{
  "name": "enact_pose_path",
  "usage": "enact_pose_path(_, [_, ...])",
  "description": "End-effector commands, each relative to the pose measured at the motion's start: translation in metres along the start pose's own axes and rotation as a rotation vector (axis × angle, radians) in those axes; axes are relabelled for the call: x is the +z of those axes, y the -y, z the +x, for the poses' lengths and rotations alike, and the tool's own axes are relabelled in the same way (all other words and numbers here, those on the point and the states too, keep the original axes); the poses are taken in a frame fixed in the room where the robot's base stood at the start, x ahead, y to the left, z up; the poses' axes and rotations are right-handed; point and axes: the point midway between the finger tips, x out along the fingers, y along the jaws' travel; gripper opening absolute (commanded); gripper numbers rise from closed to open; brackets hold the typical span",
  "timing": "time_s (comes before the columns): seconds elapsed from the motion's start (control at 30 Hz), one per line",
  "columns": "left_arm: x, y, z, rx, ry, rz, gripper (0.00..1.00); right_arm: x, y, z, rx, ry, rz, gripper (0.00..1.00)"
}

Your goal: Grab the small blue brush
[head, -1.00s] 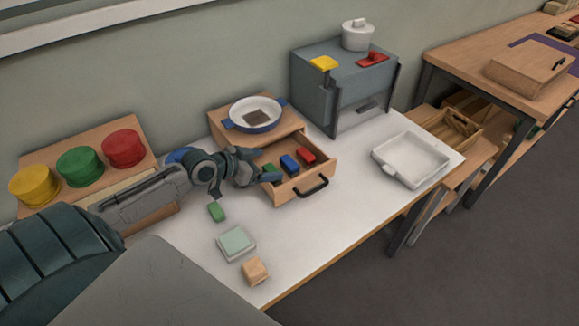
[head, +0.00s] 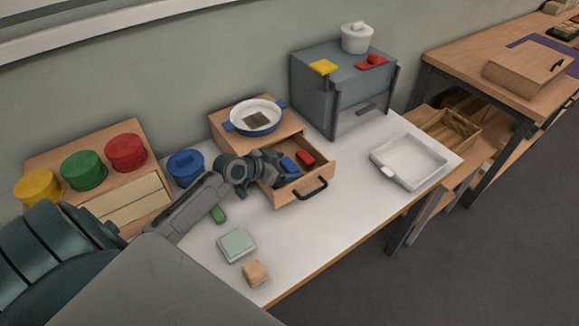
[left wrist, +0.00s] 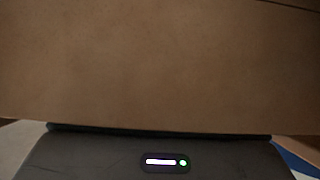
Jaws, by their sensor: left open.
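The small blue brush (head: 290,165) appears as a small blue block in the open wooden drawer (head: 318,190), beside a red block (head: 306,158). My left gripper (head: 283,170) is open and reaches into the drawer from the left, its fingers close to the blue block. I cannot tell whether they touch it. The green block that lay at the drawer's left is hidden behind my gripper. In the left wrist view a plain brown wooden surface (left wrist: 160,65) fills most of the picture; no brush shows there. My right gripper is not in view.
A white and blue pan (head: 256,117) stands on the drawer cabinet, with a grey box-like unit (head: 312,100) to its right. A black drawer handle (head: 311,191) sticks out in front.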

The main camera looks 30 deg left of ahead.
Motion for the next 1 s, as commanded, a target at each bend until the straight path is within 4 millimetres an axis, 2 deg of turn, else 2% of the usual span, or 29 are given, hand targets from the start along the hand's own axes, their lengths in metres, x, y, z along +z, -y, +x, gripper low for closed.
enact_pose_path(0.2, [0.000, 0.000, 0.001, 0.000, 0.000, 0.001, 0.87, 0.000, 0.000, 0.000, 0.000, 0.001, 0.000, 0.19])
enact_pose_path(0.27, [0.000, 0.000, 0.001, 0.000, 0.000, 0.001, 0.77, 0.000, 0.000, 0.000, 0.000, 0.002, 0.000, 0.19])
enact_pose_path(0.4, [0.000, 0.000, 0.001, 0.000, 0.000, 0.001, 0.50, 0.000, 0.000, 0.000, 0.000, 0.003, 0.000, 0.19])
enact_pose_path(0.47, [0.000, 0.000, 0.001, 0.000, 0.000, 0.001, 0.39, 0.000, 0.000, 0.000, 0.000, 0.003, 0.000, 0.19])
enact_pose_path(0.77, [-0.003, 0.000, -0.001, 0.000, -0.002, 0.003, 0.39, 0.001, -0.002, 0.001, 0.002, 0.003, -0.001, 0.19])
enact_pose_path(0.87, [-0.014, 0.001, -0.007, -0.001, -0.004, 0.007, 0.39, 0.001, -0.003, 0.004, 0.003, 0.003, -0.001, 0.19])
enact_pose_path(1.0, [-0.038, 0.001, -0.020, -0.001, -0.005, 0.009, 0.39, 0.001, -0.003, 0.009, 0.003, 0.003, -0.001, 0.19])
